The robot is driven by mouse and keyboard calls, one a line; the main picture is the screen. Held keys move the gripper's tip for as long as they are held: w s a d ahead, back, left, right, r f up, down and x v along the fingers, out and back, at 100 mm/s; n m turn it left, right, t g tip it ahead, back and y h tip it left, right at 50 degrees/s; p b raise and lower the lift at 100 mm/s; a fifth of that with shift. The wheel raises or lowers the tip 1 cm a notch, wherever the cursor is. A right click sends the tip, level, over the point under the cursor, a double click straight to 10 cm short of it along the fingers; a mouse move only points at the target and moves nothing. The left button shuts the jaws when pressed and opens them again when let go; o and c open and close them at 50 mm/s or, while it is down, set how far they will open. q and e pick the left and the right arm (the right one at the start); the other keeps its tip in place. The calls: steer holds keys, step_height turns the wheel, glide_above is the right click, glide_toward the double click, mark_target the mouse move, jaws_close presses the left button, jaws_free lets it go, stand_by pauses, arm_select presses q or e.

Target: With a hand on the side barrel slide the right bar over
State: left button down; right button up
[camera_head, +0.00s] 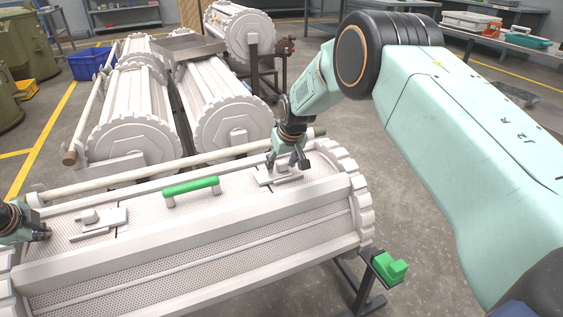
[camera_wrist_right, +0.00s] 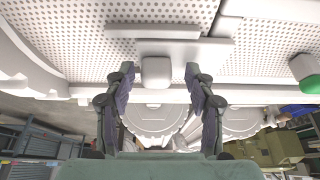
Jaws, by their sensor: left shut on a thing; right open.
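The side barrel (camera_head: 200,245) is the white perforated drum lying across the front, with toothed end discs. Its right bar (camera_head: 280,180) is a flat white slide on the lid near the right end. In the right wrist view the right bar (camera_wrist_right: 190,50) and its square knob (camera_wrist_right: 156,72) show clearly. My right gripper (camera_head: 291,160) is open over this bar; in the wrist view its fingers (camera_wrist_right: 160,85) stand either side of the knob, with gaps visible. My left gripper (camera_head: 42,233) is shut on the barrel's left edge, partly cut off by the frame.
A left bar (camera_head: 105,222) and a green handle (camera_head: 190,186) sit on the lid. A long white rod (camera_head: 150,175) runs behind it. More white barrels (camera_head: 225,105) stand beyond. A green block (camera_head: 390,268) is on a stand at right. Grey floor lies right of the barrel.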

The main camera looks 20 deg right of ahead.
arm_select(q)
steer(key=shift+s+f, duration=0.35)
steer(key=shift+f, duration=0.15)
arm_select(e)
steer(key=v, duration=1.2)
arm_select(q)
steer(key=shift+r, duration=0.15)
arm_select(e)
steer(key=shift+r, duration=0.2)
arm_select(q)
steer(key=shift+w+r+p, duration=0.2)
steer(key=shift+r+p, duration=0.45)
steer(key=shift+r, duration=0.2)
steer(key=shift+w+r+p, duration=0.1)
steer(key=shift+r+p, duration=1.4)
steer(key=shift+r, duration=1.25)
arm_select(e)
step_height(320, 180, up, 4)
steer(key=shift+f, duration=0.1)
arm_select(q)
steer(key=shift+f, duration=0.1)
